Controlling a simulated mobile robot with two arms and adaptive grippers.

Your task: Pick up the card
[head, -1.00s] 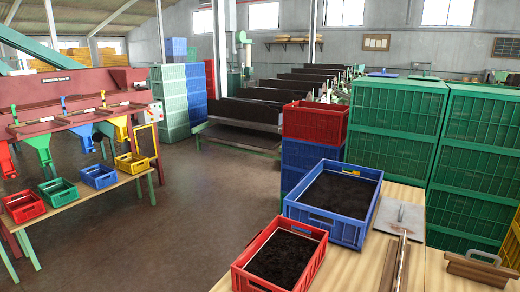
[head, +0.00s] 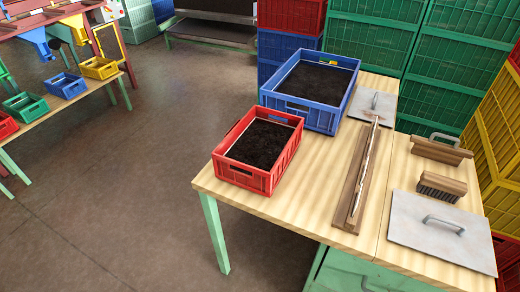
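I cannot clearly make out a card in the head view. A small yellow and green patch (head: 346,63) shows at the far right rim of the blue crate (head: 297,103), too small to identify. The blue crate holds dark soil and stands on the wooden table (head: 313,187). A red crate (head: 237,172), also with dark soil, stands in front of it to the left. Neither of my grippers is in view.
A long wooden strip with a pale rod (head: 363,180), a metal plate with handle (head: 378,102), a wooden float (head: 441,150), a brush (head: 441,187) and a larger metal plate (head: 443,231) lie on the table. Crate stacks stand behind and right.

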